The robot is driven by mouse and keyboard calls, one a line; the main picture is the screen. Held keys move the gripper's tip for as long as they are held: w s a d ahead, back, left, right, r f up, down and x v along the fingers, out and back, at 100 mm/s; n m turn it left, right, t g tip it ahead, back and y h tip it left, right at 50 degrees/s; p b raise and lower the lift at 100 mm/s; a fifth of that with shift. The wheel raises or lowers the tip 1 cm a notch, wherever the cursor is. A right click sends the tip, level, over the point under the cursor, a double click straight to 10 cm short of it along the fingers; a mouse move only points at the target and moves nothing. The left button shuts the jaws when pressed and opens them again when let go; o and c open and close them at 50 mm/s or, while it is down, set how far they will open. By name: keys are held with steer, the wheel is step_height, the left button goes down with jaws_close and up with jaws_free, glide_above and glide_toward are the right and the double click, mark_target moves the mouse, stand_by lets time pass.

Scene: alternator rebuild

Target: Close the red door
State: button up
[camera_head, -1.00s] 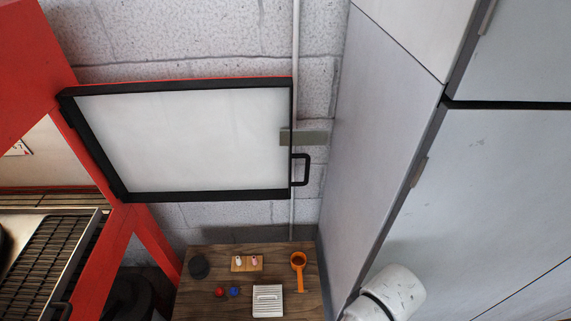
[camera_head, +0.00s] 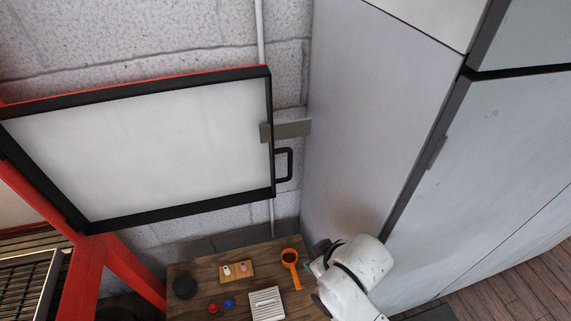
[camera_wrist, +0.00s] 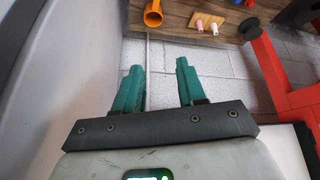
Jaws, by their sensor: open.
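The red door (camera_head: 150,150) stands open in the head view, its pale inner panel framed in black with a red top edge. It is hinged at the left to the red cabinet frame (camera_head: 86,280). A black handle (camera_head: 284,164) is on its right edge. In the wrist view my gripper (camera_wrist: 158,72) has its two green fingers apart with nothing between them. In the head view my arm is at the lower right, below and right of the door, apart from it; the fingers there are mostly hidden.
A wooden table (camera_head: 205,265) below the door holds an orange cup with handle (camera_head: 290,262), a white ribbed block (camera_head: 267,303), red and blue balls and a dark round piece (camera_head: 185,286). A tall grey cabinet (camera_head: 375,110) stands at the right. A grey block wall (camera_head: 130,35) is behind.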

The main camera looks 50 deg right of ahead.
steer(key=w+d+r+m+t+h+b, duration=0.2)
steer(key=w+d+r+t+h+b, duration=0.1)
steer(key=w+d+t, duration=0.3)
steer(key=t+h+b, duration=0.2)
steer(key=t+b, duration=0.1)
steer(key=t, duration=0.2)
glide_toward(291, 168)
steer(key=w, duration=0.2)
steer(key=x, duration=0.3)
steer(key=p+x, duration=0.1)
steer(key=x, duration=0.6)
steer(key=shift+w+d+p, duration=0.15)
steer(key=shift+d+p, duration=0.15)
steer(key=shift+d, duration=0.2)
jaws_close()
